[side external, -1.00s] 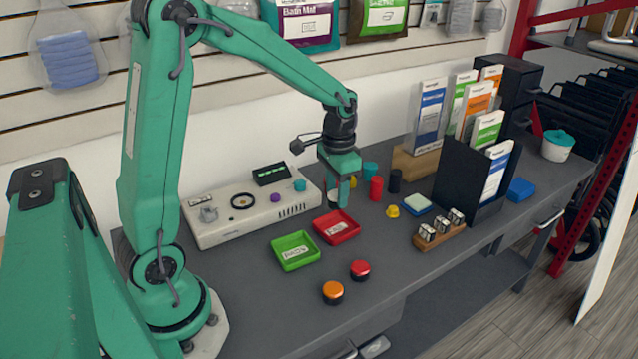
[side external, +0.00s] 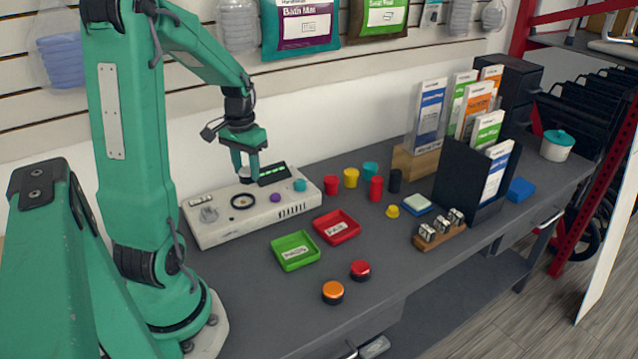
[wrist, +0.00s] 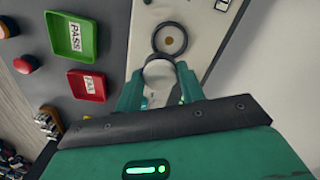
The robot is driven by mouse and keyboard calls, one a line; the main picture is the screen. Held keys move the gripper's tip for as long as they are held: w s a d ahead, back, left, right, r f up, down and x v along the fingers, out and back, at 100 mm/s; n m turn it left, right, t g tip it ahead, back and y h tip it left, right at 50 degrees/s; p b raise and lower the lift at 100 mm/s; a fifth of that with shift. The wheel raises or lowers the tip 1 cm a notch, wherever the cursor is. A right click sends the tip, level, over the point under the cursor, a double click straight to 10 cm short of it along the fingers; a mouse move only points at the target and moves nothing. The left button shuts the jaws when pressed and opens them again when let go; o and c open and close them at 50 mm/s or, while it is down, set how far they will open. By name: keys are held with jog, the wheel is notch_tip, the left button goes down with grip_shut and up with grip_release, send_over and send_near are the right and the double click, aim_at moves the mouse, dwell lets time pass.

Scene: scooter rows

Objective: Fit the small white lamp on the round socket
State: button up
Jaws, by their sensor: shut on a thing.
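My gripper (side external: 246,171) is shut on the small white lamp (wrist: 158,80), which shows as a pale round shape between the green fingers in the wrist view. In the side view the lamp (side external: 244,175) is small and partly hidden by the fingers. The round socket (side external: 243,202) is a black ring on the top of the white panel box (side external: 215,228). In the wrist view the socket (wrist: 170,38) lies just beyond the fingertips with its centre uncovered. The lamp is held above the box, apart from the socket.
The box also carries a dark display (side external: 273,174), a purple button (side external: 275,198), a teal button (side external: 299,185) and a grey knob (side external: 208,214). Green (side external: 295,251) and red (side external: 336,227) trays lie in front. Several coloured cups stand to the right.

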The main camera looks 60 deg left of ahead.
jog(key=shift+s+a+n, duration=0.3)
jog(key=shift+s+a, duration=0.3)
jog(key=shift+s, duration=0.3)
jog(key=shift+f, duration=0.25)
jog(key=shift+f, duration=2.55)
jog(key=shift+f, duration=0.65)
jog(key=o, duration=1.4)
jog(key=shift+o, duration=0.2)
jog(key=shift+r, duration=0.1)
